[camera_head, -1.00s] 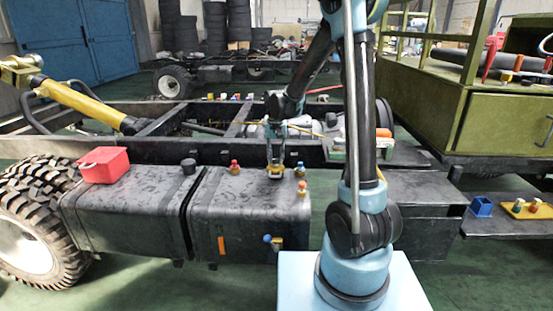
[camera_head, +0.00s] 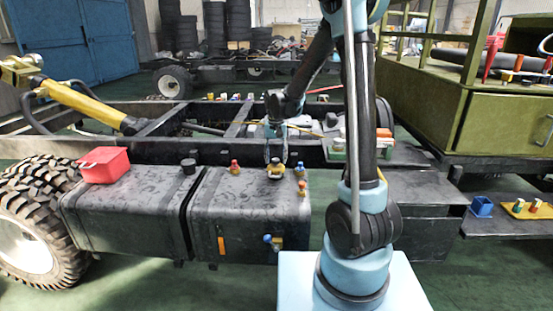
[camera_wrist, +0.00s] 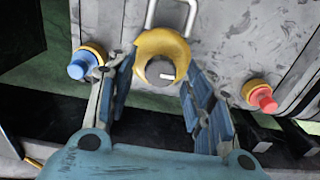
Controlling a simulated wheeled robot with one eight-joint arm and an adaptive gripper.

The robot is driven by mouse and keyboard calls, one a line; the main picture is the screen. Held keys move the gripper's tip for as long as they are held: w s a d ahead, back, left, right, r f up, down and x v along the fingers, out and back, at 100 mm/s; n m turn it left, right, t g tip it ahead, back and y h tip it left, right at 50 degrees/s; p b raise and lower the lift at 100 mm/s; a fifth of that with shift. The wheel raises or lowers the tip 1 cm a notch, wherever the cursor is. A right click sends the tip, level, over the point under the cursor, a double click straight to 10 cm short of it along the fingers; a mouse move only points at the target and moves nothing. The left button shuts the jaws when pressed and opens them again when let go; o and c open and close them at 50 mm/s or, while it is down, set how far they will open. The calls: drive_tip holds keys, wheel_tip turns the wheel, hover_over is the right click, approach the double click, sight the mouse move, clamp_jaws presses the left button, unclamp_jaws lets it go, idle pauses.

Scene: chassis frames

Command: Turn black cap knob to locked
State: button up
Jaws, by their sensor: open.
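The black cap knob (camera_head: 275,174) sits in a yellow collar on top of the right dark tank. In the wrist view the knob (camera_wrist: 159,72) is dark and round, with a short white mark pointing right, inside the yellow collar (camera_wrist: 176,44). My gripper (camera_head: 276,158) hangs just above the knob, open. In the wrist view my gripper's (camera_wrist: 160,68) two blue-padded fingers lie to the left and right of the knob, with a gap to each side. Nothing is held. I cannot read any lock lettering.
A red knob (camera_head: 234,167) and a blue knob (camera_head: 300,168) flank the black knob, each on a yellow base. A plain black cap (camera_head: 188,166) and a red box (camera_head: 104,164) stand on the left tank. The chassis rail (camera_head: 120,148) runs behind the tanks.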

sight(277, 159)
wheel_tip(277, 159, up, 12)
idle(0.6)
drive_tip(key=shift+f, duration=0.1)
drive_tip(key=s+d+r+t, duration=0.1)
drive_tip(key=s+d, duration=1.3)
drive_tip(key=s, duration=0.2)
drive_tip(key=s+d+f, duration=0.4)
drive_tip(key=s+f, duration=0.1)
drive_tip(key=s, duration=0.3)
drive_tip(key=s+d+f+t, duration=0.1)
drive_tip(key=s+d+f, duration=0.2)
drive_tip(key=s+f, duration=0.2)
drive_tip(key=shift+s+d+f+n, duration=0.2)
drive_tip(key=shift+s+d+n, duration=0.2)
drive_tip(key=shift+s, duration=1.2)
